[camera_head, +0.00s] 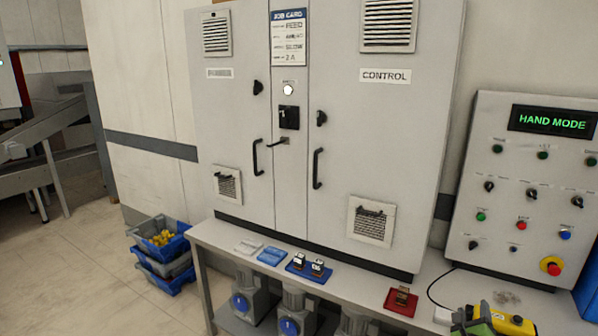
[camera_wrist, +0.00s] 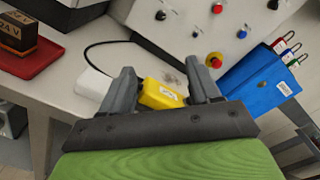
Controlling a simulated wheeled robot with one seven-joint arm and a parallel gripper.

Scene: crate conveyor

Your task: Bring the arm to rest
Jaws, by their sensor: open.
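My gripper (camera_wrist: 163,78) is open, its two dark fingers spread apart in the wrist view. In the head view my gripper (camera_head: 478,320) is at the bottom right, low over the bench's right end, with a green part visible. The yellow block (camera_head: 514,323) is just right of it. Whether the fingers touch the block is hard to tell.
The bench (camera_head: 335,297) stands before a grey cabinet (camera_head: 380,140). A control panel (camera_head: 515,190) reads HAND MODE. A red tray (camera_head: 401,302) and a blue tray (camera_head: 306,275) hold small parts. A blue box (camera_wrist: 258,88) with padlocks stands at right. Stacked crates (camera_head: 165,262) are on the floor.

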